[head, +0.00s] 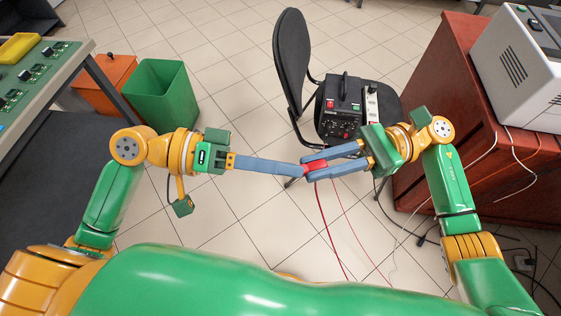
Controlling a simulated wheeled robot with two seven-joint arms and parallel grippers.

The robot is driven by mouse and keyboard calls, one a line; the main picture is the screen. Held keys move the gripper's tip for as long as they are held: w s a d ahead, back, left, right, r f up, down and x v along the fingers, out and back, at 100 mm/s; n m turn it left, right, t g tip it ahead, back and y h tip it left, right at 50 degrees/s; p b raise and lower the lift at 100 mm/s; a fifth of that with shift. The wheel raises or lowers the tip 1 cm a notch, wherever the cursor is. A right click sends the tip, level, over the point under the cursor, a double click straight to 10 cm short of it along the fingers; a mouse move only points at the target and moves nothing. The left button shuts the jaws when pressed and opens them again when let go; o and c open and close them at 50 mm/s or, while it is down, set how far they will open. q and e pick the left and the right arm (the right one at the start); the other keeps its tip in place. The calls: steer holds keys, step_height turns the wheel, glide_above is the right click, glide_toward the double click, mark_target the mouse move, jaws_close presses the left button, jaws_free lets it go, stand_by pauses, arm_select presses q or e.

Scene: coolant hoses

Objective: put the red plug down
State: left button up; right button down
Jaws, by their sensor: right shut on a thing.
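A red plug (315,168) is between the fingertips of my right gripper (318,165) in the head view. That gripper is shut on it and holds it in front of the chair. A red cable hangs from the plug towards the floor. My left gripper (301,171) reaches in from the left, its tip right beside the plug. Its fingers overlap into one bar from this angle, so its opening is hidden. I cannot tell whether it touches the plug.
A black chair (292,62) carries a black device (341,92) and a white power strip (372,104). Green (160,94) and orange (103,84) bins stand left. A red-brown cabinet (440,110) bearing a grey machine (520,70) stands right. Tiled floor is open between.

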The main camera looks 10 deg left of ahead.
arm_select(q)
jaws_close()
arm_select(e)
steer(key=c, duration=0.7)
jaws_free()
